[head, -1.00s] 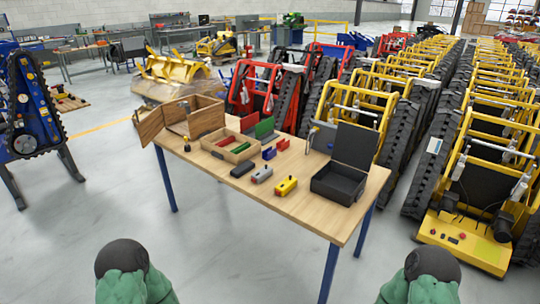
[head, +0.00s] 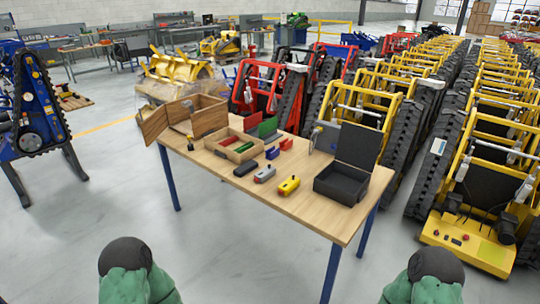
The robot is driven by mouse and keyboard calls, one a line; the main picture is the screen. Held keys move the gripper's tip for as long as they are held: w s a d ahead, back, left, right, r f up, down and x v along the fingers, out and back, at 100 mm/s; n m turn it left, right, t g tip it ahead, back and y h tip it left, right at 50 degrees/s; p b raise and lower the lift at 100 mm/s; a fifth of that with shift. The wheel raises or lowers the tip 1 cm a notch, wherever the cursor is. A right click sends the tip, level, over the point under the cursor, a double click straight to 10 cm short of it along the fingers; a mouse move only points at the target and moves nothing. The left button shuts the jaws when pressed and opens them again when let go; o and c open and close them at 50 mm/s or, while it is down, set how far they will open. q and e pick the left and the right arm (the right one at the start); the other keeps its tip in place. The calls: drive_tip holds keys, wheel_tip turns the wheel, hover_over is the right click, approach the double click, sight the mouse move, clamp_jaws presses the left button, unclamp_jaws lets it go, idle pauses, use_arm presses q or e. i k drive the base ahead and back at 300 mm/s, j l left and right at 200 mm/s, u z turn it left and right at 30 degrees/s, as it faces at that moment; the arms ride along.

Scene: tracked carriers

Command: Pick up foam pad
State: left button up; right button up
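I cannot make out a foam pad with certainty. On the wooden table (head: 285,215) a black case (head: 340,185) stands open at the right, its lid upright and a dark interior showing. A dark rounded block (head: 246,168) lies near the table's front edge. The lower parts of my two arms show at the bottom left and bottom right. Neither gripper is in view.
A wooden box with an open door (head: 208,120) and a divided tray (head: 217,147) stand on the table's left. Red and green panels (head: 268,128) and small blue and red pieces (head: 272,152) lie behind. Tracked carriers (head: 470,244) crowd the right; floor in front is clear.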

sight(245, 168)
drive_tip(key=i+j+z, duration=0.1)
drive_tip(key=i+j, duration=0.2)
drive_tip(key=i+j+z, duration=0.1)
drive_tip(key=i+j, duration=0.2)
drive_tip(key=j, duration=0.2)
drive_tip(key=i+j, duration=0.3)
drive_tip(key=j+z, duration=0.05)
drive_tip(key=j, duration=0.05)
